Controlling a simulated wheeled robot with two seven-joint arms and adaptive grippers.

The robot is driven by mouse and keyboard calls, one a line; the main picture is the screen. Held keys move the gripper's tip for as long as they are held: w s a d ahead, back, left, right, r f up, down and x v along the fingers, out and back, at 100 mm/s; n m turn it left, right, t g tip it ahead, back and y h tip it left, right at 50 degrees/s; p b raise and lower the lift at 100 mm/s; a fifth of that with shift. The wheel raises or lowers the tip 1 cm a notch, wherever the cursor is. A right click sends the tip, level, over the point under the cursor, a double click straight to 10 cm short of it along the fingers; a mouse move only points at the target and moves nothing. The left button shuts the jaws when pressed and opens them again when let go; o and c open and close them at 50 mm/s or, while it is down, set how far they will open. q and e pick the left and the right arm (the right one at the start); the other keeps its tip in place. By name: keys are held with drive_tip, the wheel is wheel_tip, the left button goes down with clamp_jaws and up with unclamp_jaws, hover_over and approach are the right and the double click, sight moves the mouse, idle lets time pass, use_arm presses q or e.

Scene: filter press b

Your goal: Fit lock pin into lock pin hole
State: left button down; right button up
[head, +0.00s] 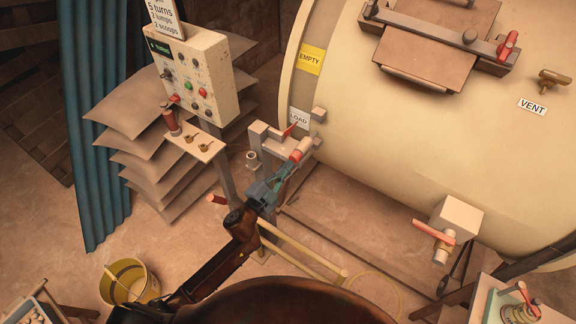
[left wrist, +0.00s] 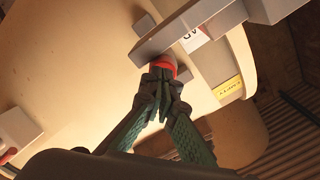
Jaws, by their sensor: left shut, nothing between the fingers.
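My left gripper (head: 289,168) is shut and empty, reaching in from the lower left. Its closed fingertips show in the left wrist view (left wrist: 161,76). A short cream piece with a red band (head: 301,151) sits at the grey bracket (head: 268,138) beside the LOAD label, right by the fingertips. The red band also shows beyond the fingertips in the left wrist view (left wrist: 166,64); I cannot tell whether they touch. A thin red piece (head: 290,130) points up at the bracket. I cannot make out which piece is the lock pin, nor its hole. My right gripper is not in view.
The large cream drum (head: 400,140) fills the right side. A control box (head: 193,75) and a small shelf (head: 196,143) with a red-handled item (head: 171,119) stand left of the bracket. A yellow bucket (head: 130,283) is on the floor. Yellow rails (head: 305,256) run below the gripper.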

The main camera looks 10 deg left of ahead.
use_arm(q)
drive_tip(key=v, duration=1.3)
drive_tip(key=shift+s, duration=0.4)
drive_tip(key=shift+a+r, duration=0.1)
